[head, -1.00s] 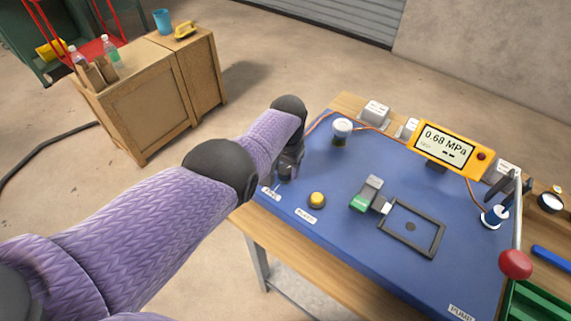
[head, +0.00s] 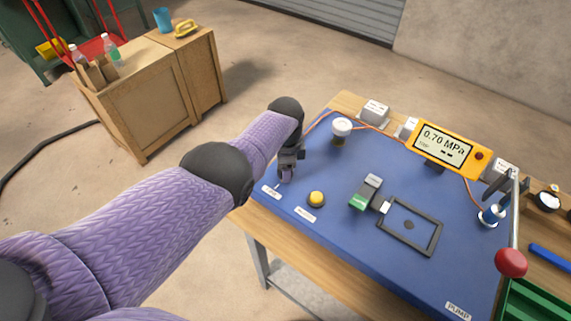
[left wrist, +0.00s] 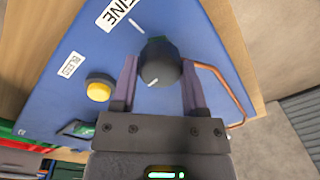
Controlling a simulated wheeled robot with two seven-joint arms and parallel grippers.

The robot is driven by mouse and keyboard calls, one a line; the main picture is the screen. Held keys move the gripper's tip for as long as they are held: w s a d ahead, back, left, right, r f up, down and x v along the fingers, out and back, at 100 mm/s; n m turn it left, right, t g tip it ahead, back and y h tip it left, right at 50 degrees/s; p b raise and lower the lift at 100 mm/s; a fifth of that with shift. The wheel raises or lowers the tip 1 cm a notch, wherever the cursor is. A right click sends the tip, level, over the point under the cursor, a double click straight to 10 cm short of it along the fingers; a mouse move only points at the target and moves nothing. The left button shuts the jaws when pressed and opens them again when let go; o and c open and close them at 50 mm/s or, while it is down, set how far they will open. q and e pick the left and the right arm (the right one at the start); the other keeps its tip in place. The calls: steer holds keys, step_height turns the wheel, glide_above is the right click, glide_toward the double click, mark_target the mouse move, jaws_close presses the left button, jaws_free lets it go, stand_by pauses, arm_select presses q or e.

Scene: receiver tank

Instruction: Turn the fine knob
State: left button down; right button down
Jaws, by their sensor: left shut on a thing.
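The fine knob (left wrist: 160,64) is a dark round knob with a white pointer line, beside the FINE label (left wrist: 118,12) on the blue panel (head: 345,235). My left gripper (left wrist: 160,82) is shut on it, with one finger on each side. In the head view my left gripper (head: 287,168) is at the panel's left corner, and it hides most of the knob. The yellow display (head: 447,147) reads 0.70 MPa. My right gripper is not in view.
A yellow button (head: 316,199) is close to the knob. A green-and-grey device (head: 366,191), a black frame (head: 409,226) and a red-balled pump lever (head: 511,262) are further right.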

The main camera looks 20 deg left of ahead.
arm_select(q)
steer(key=m, duration=0.6)
steer(key=shift+m, duration=0.4)
stand_by(0.4)
steer(key=shift+c, duration=0.5)
jaws_free()
steer(key=shift+r, duration=0.15)
step_height(320, 180, up, 10)
steer(key=p, duration=0.7)
steer(key=shift+s, duration=0.2)
steer(key=shift+a+f, duration=0.1)
steer(key=shift+f, duration=0.1)
